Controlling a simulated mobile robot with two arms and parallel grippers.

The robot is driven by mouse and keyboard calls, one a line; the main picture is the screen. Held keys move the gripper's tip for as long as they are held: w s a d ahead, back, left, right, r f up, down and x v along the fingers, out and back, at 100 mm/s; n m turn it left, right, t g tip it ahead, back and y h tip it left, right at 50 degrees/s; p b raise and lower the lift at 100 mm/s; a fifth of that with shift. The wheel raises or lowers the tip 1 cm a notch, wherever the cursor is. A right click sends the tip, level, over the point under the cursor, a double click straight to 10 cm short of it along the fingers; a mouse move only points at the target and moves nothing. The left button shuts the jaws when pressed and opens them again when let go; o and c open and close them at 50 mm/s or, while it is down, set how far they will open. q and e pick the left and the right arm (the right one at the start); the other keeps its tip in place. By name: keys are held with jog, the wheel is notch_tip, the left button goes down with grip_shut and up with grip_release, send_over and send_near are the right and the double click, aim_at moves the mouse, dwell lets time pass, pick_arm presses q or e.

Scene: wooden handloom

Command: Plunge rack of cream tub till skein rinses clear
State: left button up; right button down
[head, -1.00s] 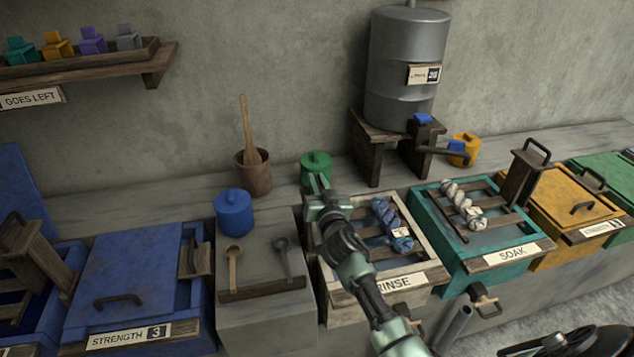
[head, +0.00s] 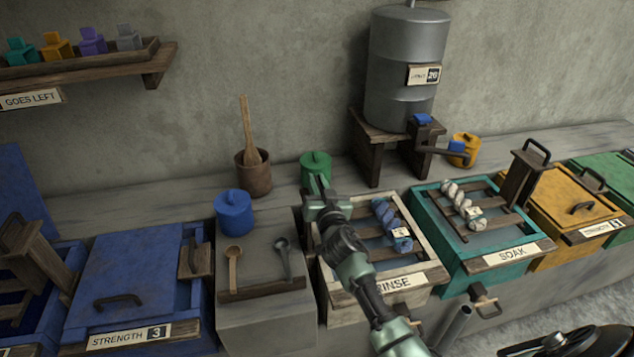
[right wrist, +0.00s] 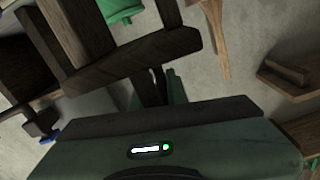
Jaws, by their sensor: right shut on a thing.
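The cream tub (head: 431,275) with the RINSE label stands in the middle of the bench. A blue skein (head: 385,213) with a small pale tag lies on the wooden rack slats (head: 380,236) in the tub. My right gripper (head: 316,192) is over the tub's left side, shut on the rack's handle; the arm hides much of the rack's left side. In the right wrist view, dark wooden rack parts (right wrist: 130,62) reach up to the jaws (right wrist: 160,88). The colour of the water is hard to tell. My left gripper is out of view.
The teal SOAK tub (head: 508,258) holds a pale skein, right of the cream tub. Left are a stand with two ladles (head: 234,270), a blue pot (head: 234,213) and a blue lidded vat (head: 130,265). A green pot (head: 316,165) and metal barrel (head: 405,75) stand behind.

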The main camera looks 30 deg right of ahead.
notch_tip(320, 180, up, 4)
jog(key=shift+a+f+p, duration=0.1)
jog(key=shift+f+p, duration=0.15)
jog(key=shift+p, duration=0.7)
jog(key=c, duration=1.5)
grip_release()
jog(key=shift+o, duration=0.2)
jog(key=shift+f, duration=0.15)
jog(key=shift+s, duration=0.25)
jog(key=b+v, duration=0.1)
jog(key=v, duration=0.6)
jog(key=shift+a, duration=0.2)
jog(key=shift+s, duration=0.15)
